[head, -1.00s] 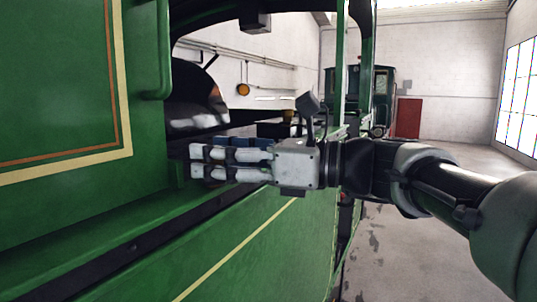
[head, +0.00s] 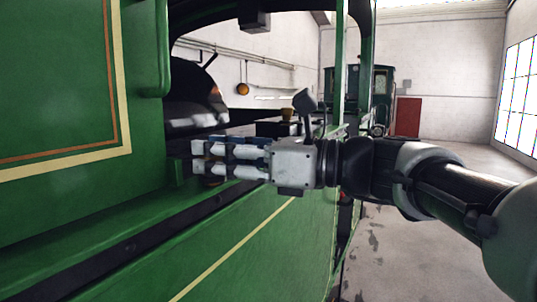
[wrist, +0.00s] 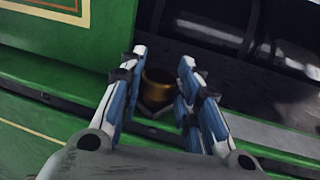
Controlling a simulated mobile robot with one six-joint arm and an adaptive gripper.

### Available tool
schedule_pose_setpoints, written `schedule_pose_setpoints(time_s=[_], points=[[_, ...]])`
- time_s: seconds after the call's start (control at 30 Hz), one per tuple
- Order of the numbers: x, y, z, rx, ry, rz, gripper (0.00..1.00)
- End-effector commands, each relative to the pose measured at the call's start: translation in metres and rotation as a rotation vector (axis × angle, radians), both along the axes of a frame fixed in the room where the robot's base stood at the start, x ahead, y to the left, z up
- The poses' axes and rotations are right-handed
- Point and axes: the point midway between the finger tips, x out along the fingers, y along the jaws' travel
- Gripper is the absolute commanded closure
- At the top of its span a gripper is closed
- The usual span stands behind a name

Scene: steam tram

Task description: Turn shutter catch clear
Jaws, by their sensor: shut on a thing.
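A small round brass piece, which looks like the shutter catch (wrist: 158,86), sits on the ledge of the green tram side in the wrist view. My gripper (wrist: 163,62) has its two blue and white fingers on either side of it and is shut on it. The fingers hide part of its sides. In the head view my gripper (head: 196,158) reaches left over the tram's side ledge, fingers level. The catch cannot be made out there behind the fingers. I cannot tell the catch's exact angle.
The green tram panel (head: 60,80) rises close on the left, with a handrail (head: 158,50) at its edge. A dark box (head: 270,129) stands behind my gripper. Green posts frame the opening. The floor (head: 400,240) at the right is clear.

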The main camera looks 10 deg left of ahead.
Motion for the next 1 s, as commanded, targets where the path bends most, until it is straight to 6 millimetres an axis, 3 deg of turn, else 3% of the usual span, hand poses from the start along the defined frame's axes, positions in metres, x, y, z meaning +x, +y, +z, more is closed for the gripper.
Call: schedule_pose_setpoints(time_s=[1.0], points=[[-0.012,0.011,0.001,0.003,0.0,-0.795,0.93]])
